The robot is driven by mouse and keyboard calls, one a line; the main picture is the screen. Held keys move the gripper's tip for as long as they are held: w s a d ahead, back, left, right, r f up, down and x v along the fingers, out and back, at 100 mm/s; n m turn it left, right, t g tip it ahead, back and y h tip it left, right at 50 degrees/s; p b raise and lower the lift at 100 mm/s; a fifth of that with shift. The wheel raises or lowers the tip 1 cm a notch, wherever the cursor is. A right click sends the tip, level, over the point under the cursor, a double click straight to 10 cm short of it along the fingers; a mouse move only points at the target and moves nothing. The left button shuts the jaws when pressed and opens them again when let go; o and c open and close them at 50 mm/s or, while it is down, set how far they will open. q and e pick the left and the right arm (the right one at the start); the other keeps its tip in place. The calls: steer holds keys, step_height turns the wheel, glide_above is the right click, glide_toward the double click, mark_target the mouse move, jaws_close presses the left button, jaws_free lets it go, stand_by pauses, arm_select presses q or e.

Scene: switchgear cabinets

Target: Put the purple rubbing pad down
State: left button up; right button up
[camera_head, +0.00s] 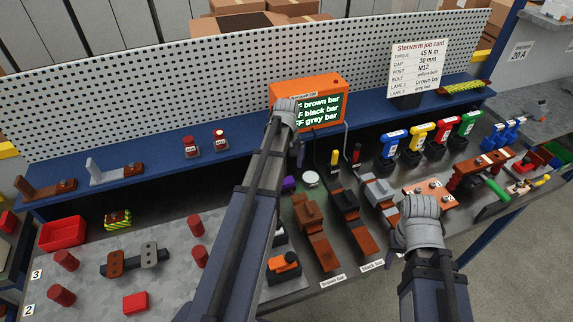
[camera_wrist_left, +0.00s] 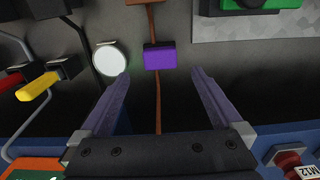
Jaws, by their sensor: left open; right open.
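The purple rubbing pad (camera_head: 288,183) lies on the dark bench surface beside a white round disc, partly hidden by my left arm. In the left wrist view the pad (camera_wrist_left: 160,56) shows as a small purple block just beyond the fingertips, in line with the gap between them. My left gripper (camera_wrist_left: 163,76) is open and empty, its two fingers apart and clear of the pad. In the head view the left gripper (camera_head: 285,112) is in front of the orange display box. My right gripper (camera_head: 418,222) is over the right bench; its fingertips are hidden there.
The white disc (camera_head: 310,179) is close to the pad. The orange display box (camera_head: 322,90) stands on the blue shelf behind. Brown bar blocks (camera_head: 325,253) and coloured tools (camera_head: 420,132) crowd the right. A red tray (camera_head: 62,233) is at the left.

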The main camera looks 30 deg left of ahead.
arm_select(q)
step_height(320, 180, up, 3)
steer(key=shift+r+p, duration=0.2)
steer(key=shift+p, duration=0.95)
arm_select(e)
step_height(320, 180, up, 4)
steer(key=shift+f, duration=0.25)
arm_select(q)
steer(key=s+d+m, duration=0.4)
steer(key=s+d, duration=0.1)
steer(key=d, duration=0.5)
steer(key=s+d+m, duration=0.5)
steer(key=s+d, duration=0.1)
steer(key=d, duration=0.4)
steer(key=s+d+m+y, duration=0.1)
steer(key=s+d+m, duration=0.3)
steer(key=d, duration=0.6)
steer(key=shift+s+d+m, duration=0.15)
steer(key=shift+s+m, duration=0.25)
steer(key=shift+s, duration=0.25)
arm_select(e)
steer(key=shift+f, duration=0.15)
arm_select(q)
step_height(320, 180, down, 6)
steer(key=b, duration=0.6)
steer(key=shift+f, duration=0.1)
steer(key=shift+r, duration=0.2)
arm_select(e)
step_height(320, 180, down, 6)
steer(key=shift+r, duration=0.15)
